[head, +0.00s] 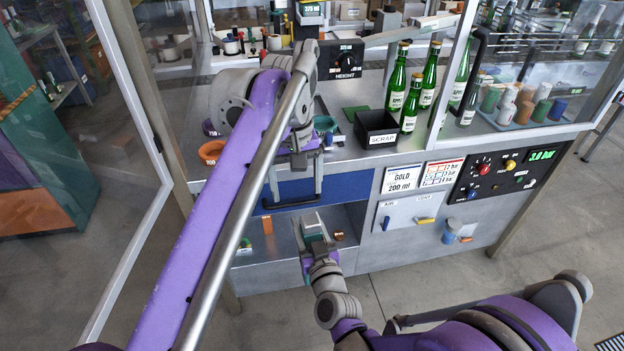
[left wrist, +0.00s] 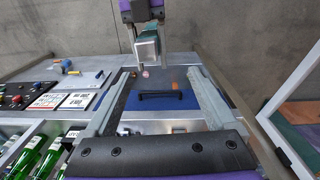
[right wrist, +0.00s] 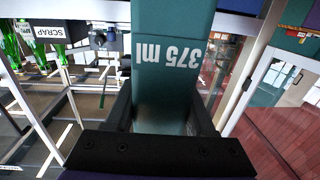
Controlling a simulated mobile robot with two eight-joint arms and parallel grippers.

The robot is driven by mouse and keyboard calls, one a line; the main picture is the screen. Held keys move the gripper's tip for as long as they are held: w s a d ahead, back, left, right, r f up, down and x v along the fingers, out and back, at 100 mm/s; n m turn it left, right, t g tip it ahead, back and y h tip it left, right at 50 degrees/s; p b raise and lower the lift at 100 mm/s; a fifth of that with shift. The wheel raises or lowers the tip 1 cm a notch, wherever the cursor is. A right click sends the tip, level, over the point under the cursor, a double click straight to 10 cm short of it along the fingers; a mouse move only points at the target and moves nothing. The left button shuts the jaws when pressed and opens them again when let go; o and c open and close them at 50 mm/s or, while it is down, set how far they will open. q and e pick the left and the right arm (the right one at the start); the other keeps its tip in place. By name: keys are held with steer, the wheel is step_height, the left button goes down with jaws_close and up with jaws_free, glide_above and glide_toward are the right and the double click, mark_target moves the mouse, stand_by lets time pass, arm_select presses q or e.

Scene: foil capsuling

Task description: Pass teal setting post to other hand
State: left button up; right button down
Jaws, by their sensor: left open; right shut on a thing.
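The teal setting post (head: 314,229), a block marked "375 ml" in the right wrist view (right wrist: 172,45), is held in my right gripper (head: 313,252) in front of the open shelf bay. My right gripper's fingers (right wrist: 163,112) are shut on its sides. My left gripper (head: 296,190) is open and empty, pointing down in front of the bench edge, above the post and apart from it. In the left wrist view the post (left wrist: 147,46) shows beyond the open fingers (left wrist: 158,85), below my right gripper (left wrist: 141,14).
The bench front has a blue panel (head: 345,187) and an open bay with an orange block (head: 267,225). On the bench stand a black SCRAP bin (head: 377,138), green bottles (head: 411,104) and an orange ring (head: 211,151). A glass panel (head: 85,150) stands left. Floor space is open in front.

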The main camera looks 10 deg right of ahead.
mark_target(312, 218)
arm_select(q)
steer(key=shift+g, duration=0.3)
steer(key=d+f, duration=0.1)
steer(key=f, duration=0.2)
steer(key=d+f, duration=0.1)
steer(key=f, duration=0.3)
steer(key=d+f, duration=0.1)
steer(key=f, duration=0.3)
steer(key=shift+f, duration=0.15)
steer(key=shift+d, duration=0.1)
jaws_close()
arm_select(e)
steer(key=shift+a, duration=0.1)
steer(key=shift+c, duration=0.8)
jaws_free()
